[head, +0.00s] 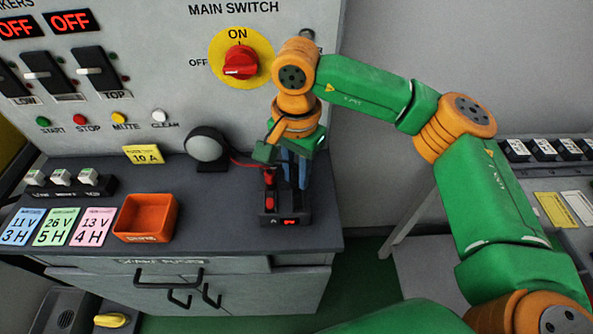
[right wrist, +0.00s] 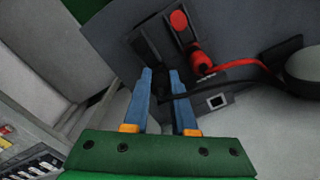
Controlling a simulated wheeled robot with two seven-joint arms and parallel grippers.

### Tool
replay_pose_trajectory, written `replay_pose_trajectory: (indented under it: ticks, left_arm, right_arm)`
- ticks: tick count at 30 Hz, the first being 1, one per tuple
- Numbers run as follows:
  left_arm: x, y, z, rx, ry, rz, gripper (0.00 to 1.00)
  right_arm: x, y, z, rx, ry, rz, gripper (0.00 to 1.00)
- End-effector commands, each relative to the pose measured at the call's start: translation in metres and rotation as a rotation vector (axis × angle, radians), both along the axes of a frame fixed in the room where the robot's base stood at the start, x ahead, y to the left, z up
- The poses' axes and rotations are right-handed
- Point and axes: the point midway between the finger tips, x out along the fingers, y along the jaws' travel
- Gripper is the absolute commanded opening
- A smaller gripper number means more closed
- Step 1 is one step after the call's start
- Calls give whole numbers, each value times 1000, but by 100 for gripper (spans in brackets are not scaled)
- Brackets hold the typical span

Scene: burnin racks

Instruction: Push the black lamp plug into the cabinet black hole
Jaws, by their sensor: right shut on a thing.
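My right gripper (head: 288,182) points down over the small dark box at the counter's right end. In the right wrist view its two blue fingers (right wrist: 161,75) are closed around the black lamp plug (right wrist: 162,88), which is mostly hidden between them. A black cable runs from the plug to the round lamp (head: 205,145). A dark shape (right wrist: 146,44) on the box lies just beyond the fingertips; I cannot tell whether the plug touches it. The black hole is not clearly visible. The red plug (right wrist: 200,62) stands at the box beside the gripper. My left gripper is not in view.
The dark box (head: 297,215) has a red lit display. An orange bin (head: 146,217) and coloured cards (head: 56,227) lie on the left of the counter. The grey panel with the red main switch (head: 240,62) rises behind. The counter's front middle is clear.

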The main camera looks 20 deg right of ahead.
Motion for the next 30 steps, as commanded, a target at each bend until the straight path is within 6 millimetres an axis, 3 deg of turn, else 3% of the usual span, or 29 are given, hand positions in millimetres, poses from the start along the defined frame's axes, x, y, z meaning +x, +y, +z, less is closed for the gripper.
replay_pose_trajectory:
  ticks: [20,30]
  left_arm:
    - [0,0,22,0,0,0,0]
    - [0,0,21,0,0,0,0]
  right_arm:
    - [0,0,30,-1,1,0,0]
    - [0,0,29,-1,1,0,0]
